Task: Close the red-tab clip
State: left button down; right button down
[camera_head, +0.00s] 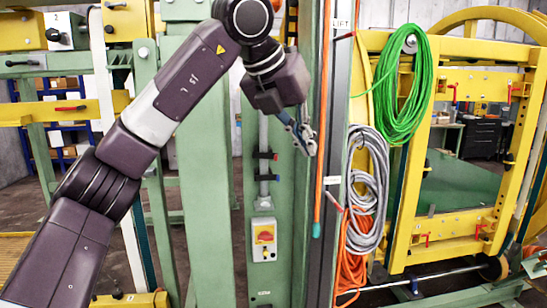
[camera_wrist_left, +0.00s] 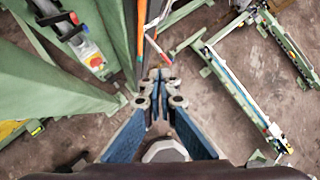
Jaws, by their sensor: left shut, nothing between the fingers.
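The red-tab clip (camera_head: 264,155) is a small dark clip with a red end, on a grey vertical pipe fixed to the green post. A similar dark clip with a blue end (camera_head: 266,177) sits just below it. I cannot tell whether the red-tab clip is open or closed. It also shows at the upper left of the left wrist view (camera_wrist_left: 72,30). My left gripper (camera_head: 305,137) is shut and empty, up and to the right of the red-tab clip, apart from it. Its blue fingers meet in the left wrist view (camera_wrist_left: 160,82). My right gripper is not in view.
A switch box with a red knob (camera_head: 264,239) is below the clips. An orange pole (camera_head: 322,120) stands just right of my left gripper. Green cable (camera_head: 402,95) and grey cable (camera_head: 368,180) hang farther right. A yellow frame (camera_head: 470,80) stands at the right.

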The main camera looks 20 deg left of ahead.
pick_arm(q)
jog(key=w+a+n+t+y, duration=0.25)
jog(key=a+y, duration=0.25)
jog(key=a, duration=0.5)
jog(key=p, duration=0.6)
send_near(273, 155)
notch_tip(273, 155, down, 5)
jog(key=w, duration=0.2)
jog(key=shift+w+a+n+g, duration=0.1)
jog(key=shift+w+n+g, duration=0.25)
jog(key=shift+w+g, duration=0.15)
jog(key=shift+w, duration=0.1)
jog(key=shift+f, duration=0.1)
